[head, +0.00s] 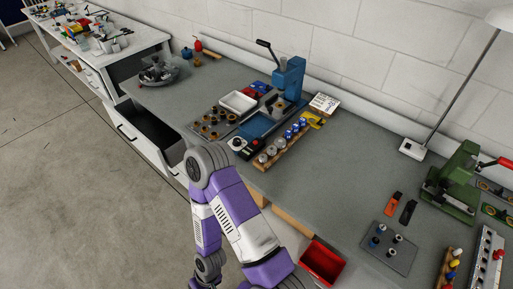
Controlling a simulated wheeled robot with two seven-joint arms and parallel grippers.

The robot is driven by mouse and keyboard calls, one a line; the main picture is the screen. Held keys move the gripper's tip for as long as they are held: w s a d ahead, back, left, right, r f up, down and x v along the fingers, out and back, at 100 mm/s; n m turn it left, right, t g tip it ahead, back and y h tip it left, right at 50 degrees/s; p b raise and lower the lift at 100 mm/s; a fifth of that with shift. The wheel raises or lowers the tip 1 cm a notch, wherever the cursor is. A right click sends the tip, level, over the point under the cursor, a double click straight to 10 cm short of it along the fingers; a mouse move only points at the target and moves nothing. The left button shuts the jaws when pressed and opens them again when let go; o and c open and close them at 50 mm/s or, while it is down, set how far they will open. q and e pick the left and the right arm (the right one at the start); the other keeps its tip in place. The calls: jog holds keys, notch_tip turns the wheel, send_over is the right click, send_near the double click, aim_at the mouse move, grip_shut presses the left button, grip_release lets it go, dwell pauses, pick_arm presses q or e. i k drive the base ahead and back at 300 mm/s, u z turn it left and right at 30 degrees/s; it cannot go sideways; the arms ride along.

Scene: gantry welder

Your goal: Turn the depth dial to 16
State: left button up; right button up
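I cannot make out a depth dial or any numbers on one at this size. A blue press (290,78) with a black lever stands at the back of the grey bench. In front of it is a small light control box (238,145) with round dark and red parts; I cannot tell whether one is the dial. A green press (453,172) with a red handle stands at the right. One purple and white arm of mine reaches up from the bottom and bends back down, covering part of the bench's front edge. Neither gripper's fingers can be made out.
A wooden rack (277,151) with silver and blue round pieces and a tray of brown rings (212,123) lie near the blue press. A white tray (238,102) is behind. A red bin (322,262) is at the front. The bench middle (345,160) is clear.

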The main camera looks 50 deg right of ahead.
aim_at(236, 142)
jog(key=z, duration=0.9)
